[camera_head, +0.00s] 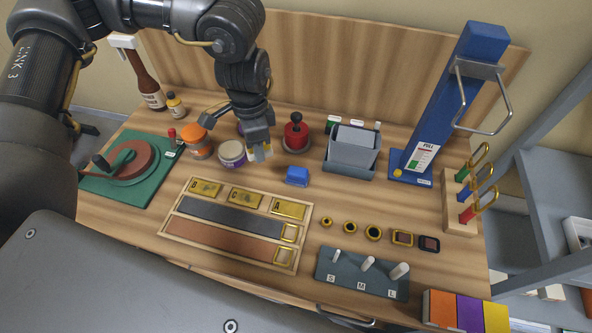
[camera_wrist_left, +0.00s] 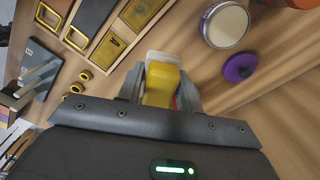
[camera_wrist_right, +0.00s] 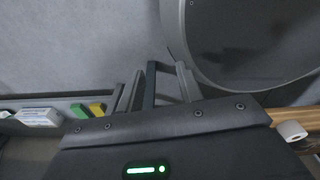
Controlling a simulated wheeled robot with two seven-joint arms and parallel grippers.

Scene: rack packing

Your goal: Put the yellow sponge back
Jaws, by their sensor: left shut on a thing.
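The yellow sponge (camera_wrist_left: 162,84) is between the fingers of my left gripper (camera_wrist_left: 160,92) in the left wrist view, with a pale part at its far end. My left gripper is shut on it. In the head view my left gripper (camera_head: 260,150) hangs over the table beside a purple-labelled jar (camera_head: 232,154), and only a small bit of the sponge shows. My right gripper (camera_wrist_right: 158,85) shows only in the right wrist view. Its fingers stand apart, with a dark bracket-like bar (camera_wrist_right: 150,88) between them; contact is unclear.
A blue block (camera_head: 297,176) lies just right of my left gripper. A wooden tray (camera_head: 170,222) lies in front. A tall blue stand (camera_head: 440,100) is at right.

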